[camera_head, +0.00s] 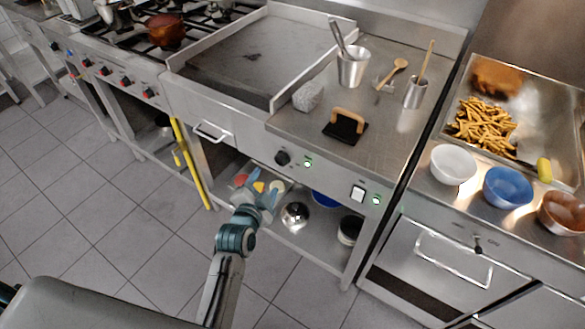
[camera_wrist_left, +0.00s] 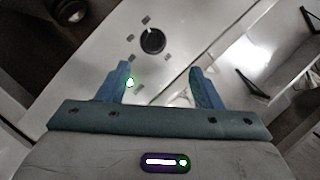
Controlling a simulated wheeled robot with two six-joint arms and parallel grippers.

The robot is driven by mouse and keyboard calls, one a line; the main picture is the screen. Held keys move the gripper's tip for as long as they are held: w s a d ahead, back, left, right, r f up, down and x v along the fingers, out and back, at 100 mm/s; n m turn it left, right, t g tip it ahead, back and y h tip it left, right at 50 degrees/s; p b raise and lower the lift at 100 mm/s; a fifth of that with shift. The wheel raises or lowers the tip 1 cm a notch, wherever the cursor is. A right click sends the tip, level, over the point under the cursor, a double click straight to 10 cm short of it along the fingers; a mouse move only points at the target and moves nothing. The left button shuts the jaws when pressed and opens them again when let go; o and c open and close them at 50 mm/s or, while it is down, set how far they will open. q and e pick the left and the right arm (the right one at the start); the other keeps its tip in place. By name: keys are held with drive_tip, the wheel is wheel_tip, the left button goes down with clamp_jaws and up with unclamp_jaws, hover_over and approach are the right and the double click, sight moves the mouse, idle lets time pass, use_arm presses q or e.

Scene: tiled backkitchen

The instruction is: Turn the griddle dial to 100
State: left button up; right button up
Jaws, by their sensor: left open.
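The griddle (camera_head: 250,55) is a flat steel plate with raised edges, at the upper middle of the head view. Its black round dial (camera_head: 283,158) sits on the front panel beside a lit green lamp (camera_head: 308,163). In the left wrist view the dial (camera_wrist_left: 152,41) is ahead of the fingertips, with small dark marks around it too small to read. My left gripper (camera_head: 264,193) is open and empty, below and a little left of the dial; its two blue fingers also show in the left wrist view (camera_wrist_left: 160,80). They do not touch the dial. My right gripper is not in view.
A white switch (camera_head: 358,193) is further right on the panel. Under the panel a shelf holds a steel bowl (camera_head: 295,215) and other items. A drawer handle (camera_head: 212,131) sticks out to the left. A black press with a wooden handle (camera_head: 346,125) lies on the counter above.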

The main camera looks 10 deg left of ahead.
sight(280, 162)
use_arm(q)
drive_tip(key=shift+m, duration=0.6)
drive_tip(key=x, duration=0.3)
drive_tip(key=p+x, duration=0.1)
drive_tip(key=x, duration=0.3)
drive_tip(key=d+x, duration=0.1)
drive_tip(key=x, duration=0.2)
drive_tip(key=shift+w+f, duration=0.15)
drive_tip(key=shift+f, duration=0.15)
drive_tip(key=shift+w+f+p, duration=0.1)
drive_tip(key=shift+w+p, duration=0.2)
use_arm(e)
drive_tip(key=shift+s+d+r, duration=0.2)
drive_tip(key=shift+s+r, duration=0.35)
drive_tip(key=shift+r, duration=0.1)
use_arm(q)
drive_tip(key=shift+c, duration=0.7)
drive_tip(key=c, duration=0.8)
drive_tip(key=shift+c, duration=0.2)
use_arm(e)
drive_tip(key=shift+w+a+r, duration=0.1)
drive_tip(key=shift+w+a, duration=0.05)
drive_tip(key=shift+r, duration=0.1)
